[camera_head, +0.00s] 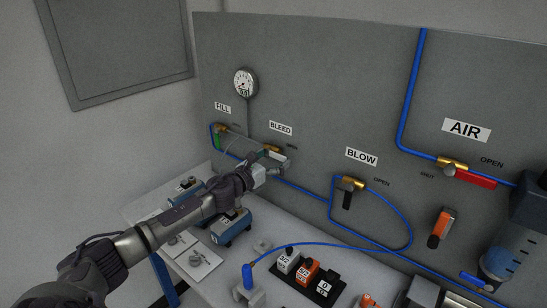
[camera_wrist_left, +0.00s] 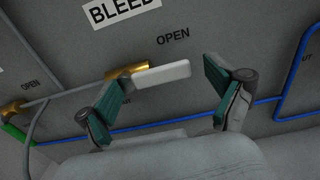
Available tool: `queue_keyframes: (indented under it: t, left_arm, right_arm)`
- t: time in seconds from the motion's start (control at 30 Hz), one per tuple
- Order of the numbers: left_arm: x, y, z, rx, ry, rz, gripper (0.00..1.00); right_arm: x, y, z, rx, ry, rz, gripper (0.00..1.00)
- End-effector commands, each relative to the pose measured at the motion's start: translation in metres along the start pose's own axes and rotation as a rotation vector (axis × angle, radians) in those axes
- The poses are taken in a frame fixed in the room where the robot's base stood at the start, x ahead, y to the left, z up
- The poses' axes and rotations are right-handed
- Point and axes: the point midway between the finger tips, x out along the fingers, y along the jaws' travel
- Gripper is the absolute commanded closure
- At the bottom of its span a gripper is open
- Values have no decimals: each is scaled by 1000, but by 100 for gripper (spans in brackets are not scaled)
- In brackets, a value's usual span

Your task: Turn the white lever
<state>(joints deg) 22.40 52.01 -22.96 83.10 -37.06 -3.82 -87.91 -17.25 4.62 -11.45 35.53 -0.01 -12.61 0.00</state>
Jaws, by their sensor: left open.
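The white lever (camera_wrist_left: 163,75) sits on the brass BLEED valve (camera_wrist_left: 130,69) on the grey panel and points right, toward the word OPEN. In the head view the lever (camera_head: 278,156) is partly covered by my left gripper (camera_head: 271,160). My left gripper (camera_wrist_left: 160,86) is open in the left wrist view, its green-padded fingers apart on either side of the lever. The left finger overlaps the valve end of the lever in the picture; a gap shows between the lever's tip and the right finger. I cannot tell whether anything touches. My right gripper is not in view.
The green FILL lever (camera_head: 217,141) is left of BLEED. A black BLOW lever (camera_head: 347,200) and red AIR lever (camera_head: 476,179) are to the right. Blue tubing (camera_head: 310,187) runs along the panel. Several blocks and fittings stand on the table (camera_head: 190,265) below.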

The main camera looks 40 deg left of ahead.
Motion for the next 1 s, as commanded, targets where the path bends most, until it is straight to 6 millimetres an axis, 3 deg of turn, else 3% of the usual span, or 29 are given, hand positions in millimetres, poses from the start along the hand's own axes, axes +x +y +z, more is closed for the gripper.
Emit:
queue_keyframes:
  t: [0.23,0.77,1.0]
  left_arm:
    - [1,0,-1,0,0,-1,7]
    - [1,0,1,0,-2,-1,94]
    - [1,-4,2,20,-5,-1,96]
  right_arm:
    - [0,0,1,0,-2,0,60]
    - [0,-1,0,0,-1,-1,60]
    - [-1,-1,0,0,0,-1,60]
